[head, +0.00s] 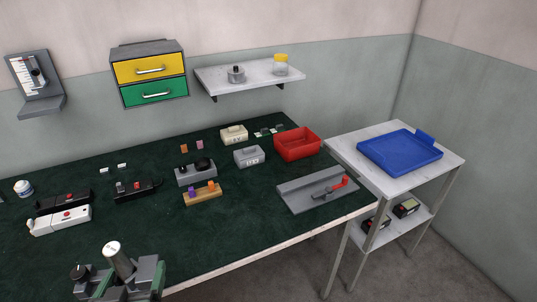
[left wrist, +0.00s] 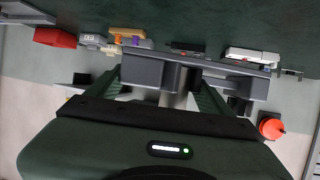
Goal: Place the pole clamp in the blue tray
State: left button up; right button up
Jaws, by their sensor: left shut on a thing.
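The blue tray (head: 400,152) lies on top of the white side table at the right, and it looks empty. My left gripper (head: 130,283) is at the bottom left of the head view. It is shut on a grey piece with a black knob and an upright pale-topped cylinder (head: 117,257), which I take for the pole clamp. In the left wrist view the grey clamp (left wrist: 148,74) sits between the dark green fingers (left wrist: 165,97) and hides part of the bench. The clamp is far from the tray. My right gripper is not in view.
A red bin (head: 297,146), a grey plate with a red handle (head: 310,196), a wooden block (head: 203,196) and several small devices are on the dark green bench (head: 240,230). The side table (head: 450,158) stands beyond the bench's right end. A wall shelf (head: 250,78) hangs behind.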

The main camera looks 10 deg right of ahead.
aim_at(399, 152)
jog(key=i+l, duration=0.1)
jog(key=l, duration=0.55)
jog(key=i+l, duration=0.1)
jog(key=l, duration=0.55)
jog(key=i+l, duration=0.1)
jog(key=l, duration=0.5)
jog(key=i+l, duration=0.1)
jog(key=l, duration=0.55)
jog(key=i+l, duration=0.1)
jog(key=l, duration=0.55)
jog(key=i+l, duration=0.1)
jog(key=l, duration=0.55)
jog(key=i+l, duration=0.1)
jog(key=l, duration=0.55)
jog(key=i+l+z, duration=0.1)
jog(key=l, duration=0.55)
